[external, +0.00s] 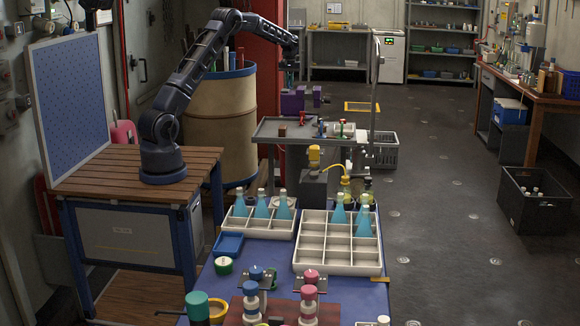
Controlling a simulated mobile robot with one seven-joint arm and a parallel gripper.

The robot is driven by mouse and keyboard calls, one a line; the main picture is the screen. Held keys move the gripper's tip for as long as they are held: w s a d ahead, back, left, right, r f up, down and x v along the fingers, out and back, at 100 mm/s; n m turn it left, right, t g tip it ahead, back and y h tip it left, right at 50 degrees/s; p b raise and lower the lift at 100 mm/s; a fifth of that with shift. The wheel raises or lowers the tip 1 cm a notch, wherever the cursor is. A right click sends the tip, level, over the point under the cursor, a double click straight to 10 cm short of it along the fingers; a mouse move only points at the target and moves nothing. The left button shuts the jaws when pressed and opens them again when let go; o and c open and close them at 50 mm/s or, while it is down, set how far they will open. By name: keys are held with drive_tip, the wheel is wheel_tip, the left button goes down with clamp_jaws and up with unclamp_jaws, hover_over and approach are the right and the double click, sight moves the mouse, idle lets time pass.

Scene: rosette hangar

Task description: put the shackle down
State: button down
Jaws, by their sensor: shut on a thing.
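My gripper (289,66) is at the far end of my outstretched arm, small in the external view, at the back in front of the red column. It is shut on the shackle, which is too small and dark to make out between the fingers. It hangs in the air above a purple vise (293,103). The vise stands at the back of a grey metal tray table (262,133).
A small brown block (282,131) and several small coloured items lie on the tray table. A thin upright post (375,75) stands at its right. Open floor lies to the right.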

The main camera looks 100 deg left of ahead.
drive_tip(key=w+d+f+m, duration=0.3)
drive_tip(key=w+d+m, duration=0.1)
drive_tip(key=w+d, duration=2)
drive_tip(key=w+d+f+m, duration=0.15)
drive_tip(key=w+d, duration=0.35)
drive_tip(key=d, duration=0.6)
drive_tip(key=w+d+f+m, duration=0.15)
drive_tip(key=w+d, duration=0.35)
drive_tip(key=d, duration=0.5)
drive_tip(key=w+d+m, duration=0.2)
drive_tip(key=w+d, duration=0.4)
drive_tip(key=d, duration=0.5)
drive_tip(key=d+f+m, duration=0.3)
drive_tip(key=d+m, duration=0.1)
drive_tip(key=d, duration=3.2)
drive_tip(key=s+d+f+m, duration=0.15)
drive_tip(key=s+d, duration=0.35)
drive_tip(key=d, duration=0.6)
drive_tip(key=s+d+m, duration=0.2)
drive_tip(key=s+d, duration=0.4)
drive_tip(key=d, duration=0.4)
drive_tip(key=s+d+f+m, duration=0.15)
drive_tip(key=s+d, duration=0.35)
drive_tip(key=d, duration=0.6)
wheel_tip(320, 180, down, 20)
drive_tip(key=shift+r, duration=0.1)
